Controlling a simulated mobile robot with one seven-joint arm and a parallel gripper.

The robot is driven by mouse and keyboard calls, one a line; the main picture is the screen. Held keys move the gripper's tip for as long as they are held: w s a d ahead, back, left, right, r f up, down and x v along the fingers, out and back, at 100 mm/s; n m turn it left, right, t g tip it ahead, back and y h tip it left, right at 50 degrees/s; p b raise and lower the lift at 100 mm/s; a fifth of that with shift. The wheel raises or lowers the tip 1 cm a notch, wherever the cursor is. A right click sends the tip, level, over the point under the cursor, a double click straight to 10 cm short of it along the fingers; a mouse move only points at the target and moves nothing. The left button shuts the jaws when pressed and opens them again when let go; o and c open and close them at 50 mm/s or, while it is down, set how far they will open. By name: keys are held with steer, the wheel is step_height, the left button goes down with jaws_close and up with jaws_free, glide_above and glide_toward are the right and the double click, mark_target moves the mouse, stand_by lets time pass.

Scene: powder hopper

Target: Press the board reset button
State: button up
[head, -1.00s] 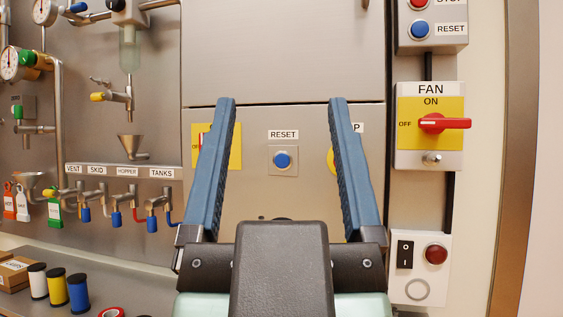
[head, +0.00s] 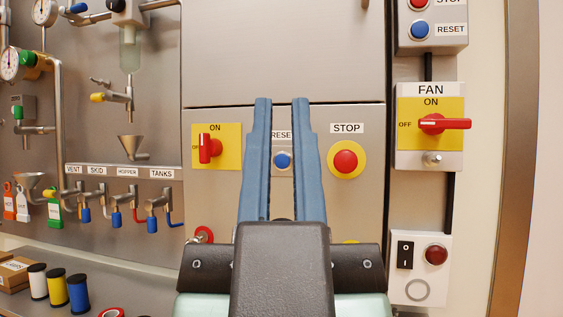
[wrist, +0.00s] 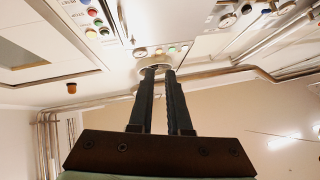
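The blue reset button (head: 283,160) sits on a square plate in the board's steel panel, under a RESET label whose edges are partly covered by my fingers. My gripper (head: 281,100) is in front of the panel, its two blue fingers on either side of the button in the head view. The fingers are close together with a narrow gap between them and nothing held. In the wrist view, the gripper (wrist: 160,68) also shows a small gap between its dark fingers. How far the fingertips are from the panel is hard to tell.
Left of the button is a red ON/OFF switch (head: 209,148); right is a red STOP button (head: 345,161) on yellow. A second blue RESET button (head: 420,29) is on a box at upper right, above the FAN switch (head: 440,122). Valves and labelled taps line the left.

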jaws_close()
stand_by(0.3)
stand_by(0.9)
